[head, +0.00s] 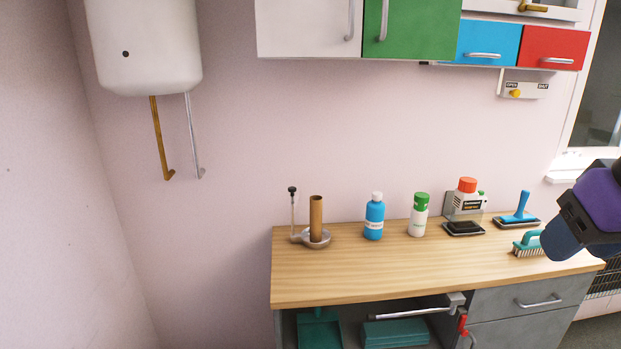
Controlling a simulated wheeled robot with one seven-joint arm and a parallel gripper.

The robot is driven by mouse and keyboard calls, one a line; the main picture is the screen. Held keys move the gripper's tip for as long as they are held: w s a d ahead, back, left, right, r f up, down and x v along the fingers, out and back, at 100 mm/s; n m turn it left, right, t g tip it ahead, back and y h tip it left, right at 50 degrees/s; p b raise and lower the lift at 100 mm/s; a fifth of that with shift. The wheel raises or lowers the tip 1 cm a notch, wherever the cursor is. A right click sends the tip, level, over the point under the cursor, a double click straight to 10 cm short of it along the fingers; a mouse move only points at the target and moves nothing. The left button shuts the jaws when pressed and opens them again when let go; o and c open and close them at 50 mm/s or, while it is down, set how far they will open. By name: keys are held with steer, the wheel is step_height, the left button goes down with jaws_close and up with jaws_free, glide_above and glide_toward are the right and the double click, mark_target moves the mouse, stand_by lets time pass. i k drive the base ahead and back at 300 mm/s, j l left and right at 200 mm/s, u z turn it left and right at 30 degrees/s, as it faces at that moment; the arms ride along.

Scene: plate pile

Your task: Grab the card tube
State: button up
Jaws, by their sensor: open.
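The card tube (316,215) is a plain brown cylinder. It stands upright on a round grey metal base (325,242) at the left end of the wooden counter (400,272). A thin metal rod with a black knob (292,190) rises from the base just left of the tube, apart from it. My gripper (565,238), dark and blue below a purple wrist, is at the right edge of the head view, far to the right of the tube. It is open, and its fingertips are not clearly seen.
A blue bottle (374,217), a green-capped bottle (420,214), a red-capped container (467,200), a blue-handled tool (519,210) and a teal brush (528,243) stand right of the tube. Wall cabinets (305,28) hang above. The counter's front strip is clear.

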mark_target(316, 201)
steer(key=i+l, duration=0.25)
steer(key=i, duration=0.25)
steer(key=i+l+u, duration=0.1)
steer(key=i+l, duration=0.15)
steer(key=i, duration=0.25)
steer(key=i+l+u, duration=0.1)
steer(key=u, duration=1.65)
